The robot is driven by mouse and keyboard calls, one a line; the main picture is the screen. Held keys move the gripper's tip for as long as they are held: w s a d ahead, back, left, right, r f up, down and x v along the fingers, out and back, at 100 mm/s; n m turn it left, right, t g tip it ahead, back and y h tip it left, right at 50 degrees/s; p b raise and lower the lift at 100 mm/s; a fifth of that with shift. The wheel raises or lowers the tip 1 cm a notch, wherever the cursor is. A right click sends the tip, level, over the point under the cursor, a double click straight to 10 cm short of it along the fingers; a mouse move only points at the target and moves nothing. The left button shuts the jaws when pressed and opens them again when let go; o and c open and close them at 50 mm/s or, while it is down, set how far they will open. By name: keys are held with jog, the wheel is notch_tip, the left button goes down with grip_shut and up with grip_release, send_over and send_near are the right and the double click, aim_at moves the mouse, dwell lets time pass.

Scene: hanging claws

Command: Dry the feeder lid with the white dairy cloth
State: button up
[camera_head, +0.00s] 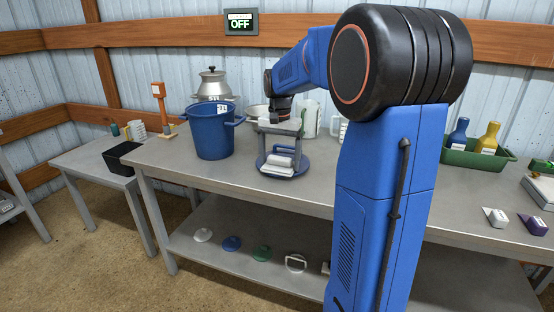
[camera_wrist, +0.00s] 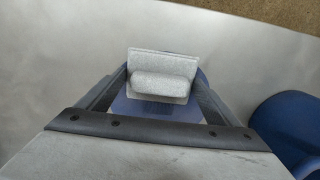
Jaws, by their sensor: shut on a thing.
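The feeder lid (camera_head: 304,169) is a round blue disc lying flat on the grey table, right of the blue bucket. It also shows beneath the cloth in the wrist view (camera_wrist: 150,108). The white dairy cloth (camera_head: 280,163) is a folded pale pad over the middle of the lid. In the wrist view the cloth (camera_wrist: 163,66) sits between my two fingers. My gripper (camera_head: 281,155) points down and is shut on the cloth. The cloth appears to be at the lid's surface, but I cannot tell how firmly it touches. It hides part of the lid.
A blue bucket (camera_head: 214,134) stands close left of the lid; it also shows in the wrist view (camera_wrist: 286,128). A silver can (camera_head: 213,85) and pale jugs stand behind. A green bin (camera_head: 460,153) with bottles is at right. The table front is clear.

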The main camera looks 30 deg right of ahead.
jog(key=shift+s+d, duration=0.35)
jog(key=shift+s, duration=0.1)
jog(key=shift+w+a, duration=0.6)
jog(key=shift+w, duration=0.15)
jog(key=shift+w, duration=0.1)
jog(key=shift+w+a, duration=0.5)
jog(key=shift+w, duration=0.1)
jog(key=shift+s+d, duration=0.1)
jog(key=shift+s, duration=0.05)
jog(key=shift+s+d, duration=0.5)
jog(key=shift+s, duration=0.1)
jog(key=shift+s, duration=0.1)
